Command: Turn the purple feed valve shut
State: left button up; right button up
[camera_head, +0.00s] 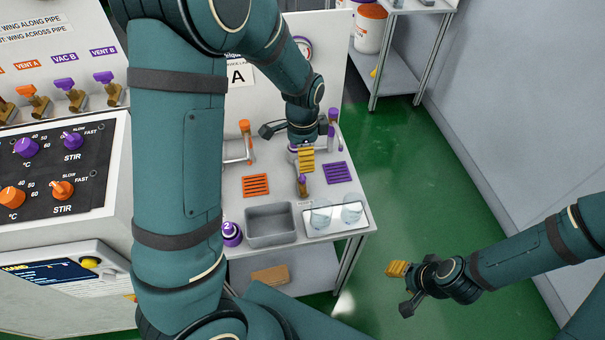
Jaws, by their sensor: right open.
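A small brass valve with a purple top (303,184) stands on the white bench, between the orange slotted mat and the purple slotted mat. No label that I can read marks it as the feed valve. My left gripper (305,162) points down just above and behind it, with yellow finger pads. I cannot tell whether it touches the valve, or whether its fingers are apart. Another purple upright fitting (333,116) stands behind, beside my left wrist. My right gripper (397,269) is open and empty over the green floor, right of the bench, well away from the valves.
A grey bin (270,222) and a white tray (318,233) with two clear vessels occupy the bench front. Purple VAC B (64,85) and VENT B (103,77) valves sit on a panel at left. My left arm hides part of the bench. The floor at right is clear.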

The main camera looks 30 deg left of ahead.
aim_at(302, 175)
pick_arm(q)
notch_tip(302, 175, down, 10)
jog(key=shift+w+a+r+b, duration=0.1)
jog(key=shift+b, duration=0.65)
jog(key=c, duration=1.2)
